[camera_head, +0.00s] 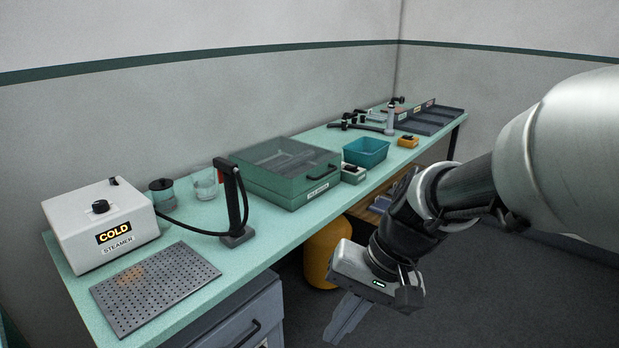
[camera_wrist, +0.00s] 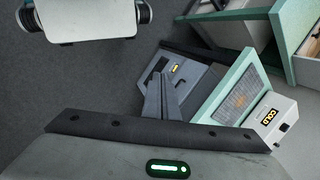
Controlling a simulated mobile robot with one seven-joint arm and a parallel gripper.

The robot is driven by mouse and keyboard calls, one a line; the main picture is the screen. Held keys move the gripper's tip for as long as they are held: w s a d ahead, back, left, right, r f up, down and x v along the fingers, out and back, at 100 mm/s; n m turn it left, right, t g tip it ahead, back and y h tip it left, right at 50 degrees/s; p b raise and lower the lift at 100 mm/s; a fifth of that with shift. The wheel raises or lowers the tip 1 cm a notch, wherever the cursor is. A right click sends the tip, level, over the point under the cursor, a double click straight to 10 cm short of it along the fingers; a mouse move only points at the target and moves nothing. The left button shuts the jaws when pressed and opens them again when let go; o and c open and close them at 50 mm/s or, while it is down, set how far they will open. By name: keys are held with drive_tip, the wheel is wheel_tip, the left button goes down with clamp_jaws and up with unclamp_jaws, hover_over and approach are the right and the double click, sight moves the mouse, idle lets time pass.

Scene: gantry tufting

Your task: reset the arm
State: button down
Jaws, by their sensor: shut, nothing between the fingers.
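My gripper (camera_head: 347,318) hangs in front of the bench, low over the floor, pointing down and to the left. Its fingers are together with nothing between them. In the wrist view the shut fingers (camera_wrist: 161,97) stand out against the grey drawer unit. My arm reaches in from the right in the head view, and the gripper is apart from the bench and everything on it.
The long green bench (camera_head: 290,232) runs along the wall. On it are a steamer (camera_head: 75,240) marked COLD, a perforated plate (camera_head: 155,287), a green lidded box (camera_head: 262,183) and a teal bin (camera_head: 366,146). A drawer unit (camera_head: 228,322) and an orange container (camera_head: 322,250) stand below.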

drive_tip(key=s+d+r+n+t+h, duration=0.2)
drive_tip(key=s+d+r+t+h, duration=0.35)
drive_tip(key=d+r, duration=0.4)
wheel_tip(320, 180, up, 14)
drive_tip(key=p, duration=1.5)
drive_tip(key=shift+w+r+y, duration=0.25)
drive_tip(key=shift+w+y, duration=0.2)
